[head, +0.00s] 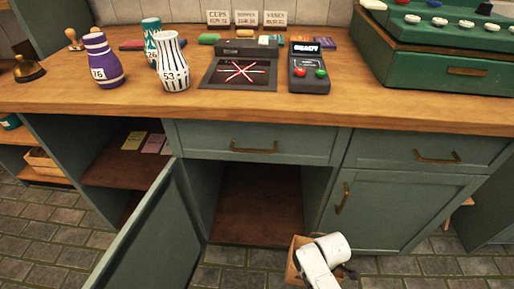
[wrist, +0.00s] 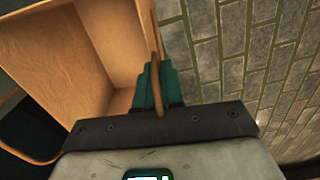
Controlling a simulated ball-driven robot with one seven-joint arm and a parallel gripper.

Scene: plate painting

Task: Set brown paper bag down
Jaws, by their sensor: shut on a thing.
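The brown paper bag (head: 297,262) is low in front of the open cupboard in the head view, partly hidden by my white arm. In the wrist view the bag (wrist: 60,40) fills the upper left, its open inside showing. My gripper (wrist: 157,85) has its green fingers shut on one thin wall of the bag, which stands up between them. The part of the bag that I see inside looks empty. The bag's underside is hidden, so I cannot tell whether it touches the floor.
The cupboard's lower shelf (head: 258,215) is bare, and its door (head: 150,235) hangs open at left. Grey floor tiles (head: 420,272) lie clear at right. On the counter (head: 130,98) stand a striped vase (head: 173,65), a purple vase (head: 104,62) and a card terminal (head: 309,73).

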